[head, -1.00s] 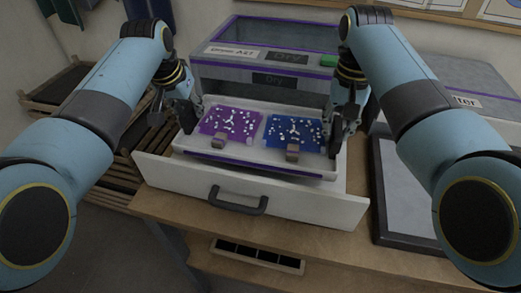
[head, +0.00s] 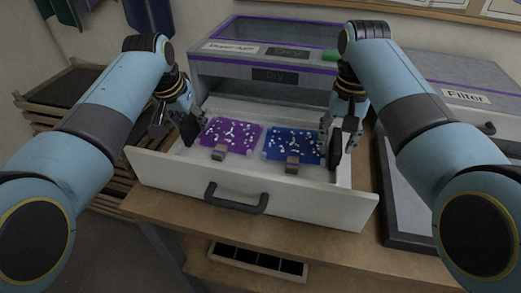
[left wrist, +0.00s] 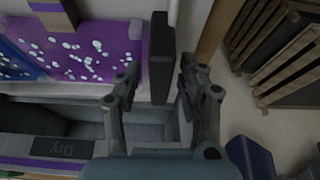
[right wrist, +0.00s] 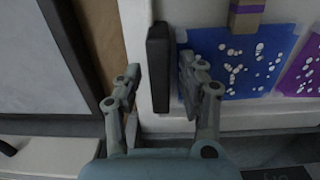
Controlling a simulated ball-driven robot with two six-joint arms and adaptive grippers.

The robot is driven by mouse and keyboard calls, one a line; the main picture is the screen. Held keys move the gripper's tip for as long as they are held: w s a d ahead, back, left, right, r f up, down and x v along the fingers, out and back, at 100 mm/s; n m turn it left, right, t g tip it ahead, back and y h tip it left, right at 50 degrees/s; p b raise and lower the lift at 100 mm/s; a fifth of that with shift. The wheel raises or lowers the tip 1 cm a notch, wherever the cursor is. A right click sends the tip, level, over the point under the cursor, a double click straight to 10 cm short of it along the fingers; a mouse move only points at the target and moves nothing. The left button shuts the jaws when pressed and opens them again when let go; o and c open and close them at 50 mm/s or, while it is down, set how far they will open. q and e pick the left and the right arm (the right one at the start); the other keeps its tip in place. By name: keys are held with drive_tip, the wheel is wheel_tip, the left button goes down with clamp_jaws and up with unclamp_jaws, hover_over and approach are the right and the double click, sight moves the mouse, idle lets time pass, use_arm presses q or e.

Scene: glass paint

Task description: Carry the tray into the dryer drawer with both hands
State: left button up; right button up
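The white tray (head: 256,163) lies low inside the open dryer drawer (head: 225,194); the drawer front hides its front edge. It carries a purple sheet (head: 240,131) and a blue sheet (head: 277,143), both white-spotted, each with a small block at its front edge. My left gripper (head: 183,125) is at the tray's left end; in the left wrist view its fingers stand apart around the dark handle (left wrist: 162,55), with gaps. My right gripper (head: 338,141) is at the right end; in the right wrist view its open fingers straddle the other dark handle (right wrist: 158,65), apart from it.
The dryer body (head: 280,75) with its "Dry" label stands behind the drawer. A dark-framed panel (head: 398,200) lies right of the drawer, near a grey box labelled "Filter" (head: 465,97). Wooden racks (head: 50,112) stand at the left. The wooden table edge (head: 180,212) runs in front.

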use_arm(q)
drive_tip(key=v, duration=1.1)
drive_tip(key=shift+s+a+r, duration=0.1)
drive_tip(key=shift+s+r, duration=0.1)
drive_tip(key=shift+r, duration=0.1)
use_arm(e)
drive_tip(key=shift+r, duration=0.25)
use_arm(q)
drive_tip(key=shift+r, duration=0.15)
use_arm(e)
wheel_tip(320, 180, up, 7)
use_arm(q)
drive_tip(key=r+p, duration=0.1)
drive_tip(key=p, duration=0.1)
drive_tip(key=shift+s+r+p, duration=0.1)
drive_tip(key=shift+r+p, duration=0.25)
use_arm(e)
wheel_tip(320, 180, up, 3)
drive_tip(key=shift+f, duration=0.15)
